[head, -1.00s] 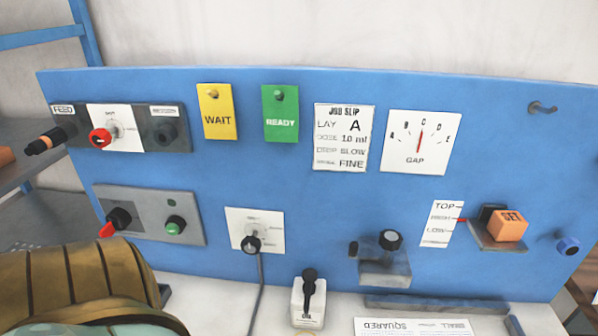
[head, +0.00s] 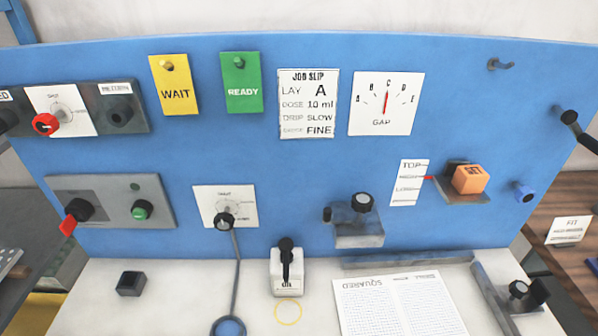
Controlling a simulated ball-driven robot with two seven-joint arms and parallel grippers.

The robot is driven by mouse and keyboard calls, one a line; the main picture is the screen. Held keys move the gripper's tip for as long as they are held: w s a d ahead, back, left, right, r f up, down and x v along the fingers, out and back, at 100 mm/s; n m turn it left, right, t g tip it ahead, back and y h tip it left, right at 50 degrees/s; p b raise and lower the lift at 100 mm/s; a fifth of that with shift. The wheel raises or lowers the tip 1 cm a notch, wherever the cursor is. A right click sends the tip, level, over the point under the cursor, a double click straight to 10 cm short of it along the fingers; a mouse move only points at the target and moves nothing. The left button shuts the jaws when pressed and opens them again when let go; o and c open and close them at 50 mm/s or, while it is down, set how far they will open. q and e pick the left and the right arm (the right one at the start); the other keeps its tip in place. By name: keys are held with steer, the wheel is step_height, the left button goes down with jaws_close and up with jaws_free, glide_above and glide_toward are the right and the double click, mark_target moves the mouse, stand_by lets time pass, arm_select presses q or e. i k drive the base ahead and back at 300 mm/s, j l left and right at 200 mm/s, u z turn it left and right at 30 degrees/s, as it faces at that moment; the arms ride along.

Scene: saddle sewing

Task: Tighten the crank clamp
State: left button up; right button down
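No label names the crank clamp, and I cannot tell for certain which fitting it is. A grey block with a black knob on top (head: 363,202) and a dark knob at its left is mounted low on the blue panel. Another black knob with a dark handle (head: 518,289) sits by a grey bar at the table's lower right. A dark crank-like handle (head: 570,117) sticks out at the panel's right edge. Neither of my grippers is in the head view, so nothing shows in their hold.
The blue panel (head: 300,165) carries WAIT (head: 176,84) and READY (head: 241,84) tags, a job slip (head: 308,104) and a GAP dial (head: 386,104). A bottle (head: 287,270), a printed sheet (head: 395,305) and a small black block (head: 131,284) are on the white table (head: 190,300).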

mark_target(525, 196)
steer(key=z, duration=1.4)
steer(key=l, duration=0.35)
